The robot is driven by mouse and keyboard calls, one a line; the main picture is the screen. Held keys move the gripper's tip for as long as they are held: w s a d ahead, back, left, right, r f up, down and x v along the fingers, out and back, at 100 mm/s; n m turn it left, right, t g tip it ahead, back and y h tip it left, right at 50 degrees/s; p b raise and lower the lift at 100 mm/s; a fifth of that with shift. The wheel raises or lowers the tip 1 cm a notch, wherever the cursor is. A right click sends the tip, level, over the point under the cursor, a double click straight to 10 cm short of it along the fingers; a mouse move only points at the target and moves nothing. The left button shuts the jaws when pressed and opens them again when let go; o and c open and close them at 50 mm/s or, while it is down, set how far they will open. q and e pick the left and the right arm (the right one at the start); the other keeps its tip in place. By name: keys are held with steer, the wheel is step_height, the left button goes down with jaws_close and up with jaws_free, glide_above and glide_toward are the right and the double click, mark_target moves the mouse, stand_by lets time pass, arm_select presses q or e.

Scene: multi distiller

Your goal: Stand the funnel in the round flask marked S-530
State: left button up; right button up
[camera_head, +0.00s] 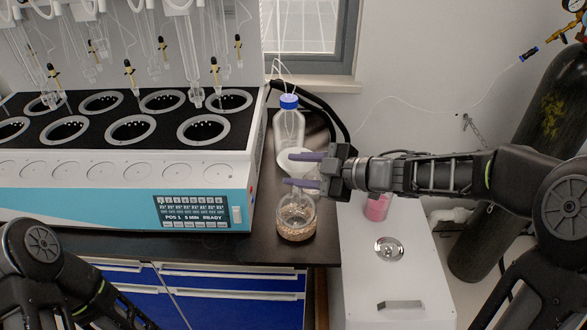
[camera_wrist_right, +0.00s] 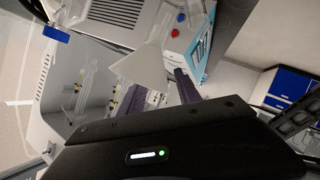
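The round flask (camera_head: 296,222), clear with brown granular contents, stands on the dark bench top near its right end. Its marking cannot be read. A white funnel (camera_head: 284,157) is just above the flask, wide end up; fingers partly hide it, and I cannot tell whether its stem sits in the neck. The funnel cone also shows in the right wrist view (camera_wrist_right: 143,66). My right gripper (camera_head: 302,170) reaches in from the right with its purple fingers spread apart, around the funnel and flask neck. My left gripper is out of view; only its arm shows at lower left.
A clear bottle with a blue cap (camera_head: 289,125) stands close behind the funnel. The multi-position distiller (camera_head: 120,188) fills the left of the bench. A white cabinet (camera_head: 400,265) with a pink container (camera_head: 377,207) is at right. A dark gas cylinder (camera_head: 525,150) stands beyond.

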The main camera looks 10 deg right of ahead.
steer(key=v, duration=0.6)
steer(key=shift+s+d, duration=0.25)
steer(key=shift+r, duration=0.1)
stand_by(0.5)
